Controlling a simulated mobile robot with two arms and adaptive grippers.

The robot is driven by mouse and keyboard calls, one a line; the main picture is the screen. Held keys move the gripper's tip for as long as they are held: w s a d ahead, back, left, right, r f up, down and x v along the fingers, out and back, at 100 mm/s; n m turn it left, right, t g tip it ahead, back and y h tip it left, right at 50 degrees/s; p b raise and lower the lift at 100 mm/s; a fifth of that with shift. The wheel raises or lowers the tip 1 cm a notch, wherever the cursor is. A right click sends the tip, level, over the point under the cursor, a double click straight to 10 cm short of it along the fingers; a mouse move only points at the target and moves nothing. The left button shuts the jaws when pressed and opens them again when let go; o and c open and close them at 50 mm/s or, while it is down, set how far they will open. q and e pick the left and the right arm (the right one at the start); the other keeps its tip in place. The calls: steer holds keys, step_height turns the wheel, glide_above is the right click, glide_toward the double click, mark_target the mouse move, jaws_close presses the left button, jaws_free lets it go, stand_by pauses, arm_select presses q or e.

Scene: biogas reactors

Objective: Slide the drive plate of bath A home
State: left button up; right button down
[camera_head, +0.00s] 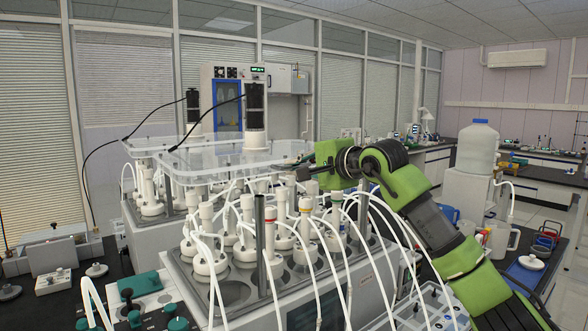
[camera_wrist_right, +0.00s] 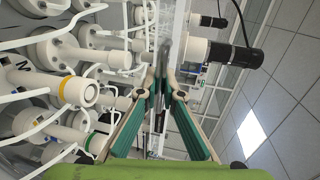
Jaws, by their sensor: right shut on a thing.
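A clear drive plate (camera_head: 215,172) with a black motor (camera_head: 255,105) on a white base lies level above the back part of the nearer bath (camera_head: 195,272). I cannot read which bath is marked A. The front rows of reactor bottles (camera_head: 270,240) stand uncovered by the plate. My right gripper (camera_head: 303,174) is shut on the plate's right end. In the wrist view, the right gripper's fingers (camera_wrist_right: 164,62) close on the plate's edge (camera_wrist_right: 178,35), with the motor (camera_wrist_right: 232,55) beyond. My left gripper is not in view.
Grey posts (camera_head: 260,238) rise among the bottles and white hoses (camera_head: 385,235) arch over the front. A second clear plate with its own motor (camera_head: 193,108) stands behind left. A carboy (camera_head: 477,148) and jugs stand at right; a green-knobbed device (camera_head: 140,285) is at front left.

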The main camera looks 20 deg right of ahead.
steer(key=s+b, duration=0.1)
steer(key=s+d, duration=0.1)
steer(key=s+f+b, duration=0.1)
steer(key=shift+s+d+b, duration=0.25)
steer(key=shift+s+b, duration=0.05)
steer(key=shift+b, duration=0.05)
steer(key=f+b+v, duration=0.2)
steer(key=b+v, duration=0.1)
steer(key=v, duration=0.6)
steer(key=shift+s+r, duration=0.2)
steer(key=shift+r, duration=0.1)
steer(key=c, duration=2.5)
jaws_free()
steer(key=shift+s, duration=0.1)
steer(key=v, duration=1.2)
steer(key=shift+s+d+r, duration=0.15)
steer(key=shift+s+r, duration=0.05)
steer(key=shift+s, duration=0.05)
